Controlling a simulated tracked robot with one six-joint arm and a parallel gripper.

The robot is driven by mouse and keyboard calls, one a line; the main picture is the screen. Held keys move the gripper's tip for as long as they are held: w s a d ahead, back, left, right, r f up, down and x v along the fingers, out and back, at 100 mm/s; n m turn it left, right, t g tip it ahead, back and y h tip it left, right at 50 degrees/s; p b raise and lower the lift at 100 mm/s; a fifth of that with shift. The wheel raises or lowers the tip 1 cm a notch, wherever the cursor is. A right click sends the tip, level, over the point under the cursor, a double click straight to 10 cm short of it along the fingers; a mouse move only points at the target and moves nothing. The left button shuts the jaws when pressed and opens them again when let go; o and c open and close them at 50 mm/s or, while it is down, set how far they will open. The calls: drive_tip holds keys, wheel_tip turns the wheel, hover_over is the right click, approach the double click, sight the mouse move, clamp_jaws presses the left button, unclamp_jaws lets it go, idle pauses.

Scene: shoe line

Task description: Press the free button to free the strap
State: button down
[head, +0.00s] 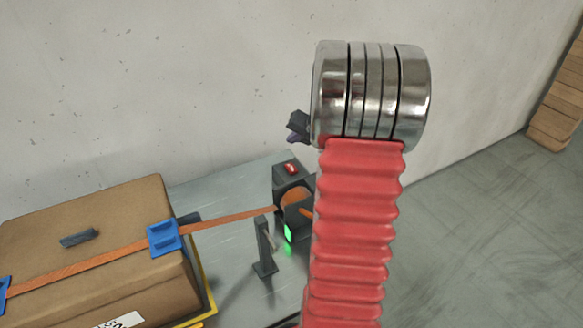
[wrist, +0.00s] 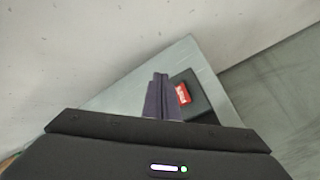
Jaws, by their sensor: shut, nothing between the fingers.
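The strap machine (head: 283,185) is a small dark box on the grey table, with a red button (head: 291,168) on top and a lit green light on its front. In the wrist view the red button (wrist: 183,94) has pale lettering too small to read. The orange strap (head: 235,217) runs from the machine leftward across a cardboard box and through blue corner pieces. My gripper (head: 298,127) is above the machine's top, largely hidden behind my arm. In the wrist view its purple-grey fingers (wrist: 157,97) are shut and empty, just left of the red button and apart from it.
The cardboard box (head: 90,215) sits on the table left of the machine. A dark upright post (head: 264,245) stands between them near the strap. The wall is close behind. Wooden stacks (head: 558,105) stand far right, with clear floor before them.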

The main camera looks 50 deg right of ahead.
sight(293, 169)
drive_tip(key=shift+f, duration=0.1)
drive_tip(key=shift+f, duration=4.25)
drive_tip(key=shift+f, duration=0.1)
drive_tip(key=shift+w+f, duration=0.1)
drive_tip(key=shift+f, duration=0.2)
drive_tip(key=shift+a+f, duration=0.1)
drive_tip(key=shift+f, duration=0.45)
idle(0.4)
drive_tip(key=shift+r, duration=1)
drive_tip(key=shift+r, duration=2.5)
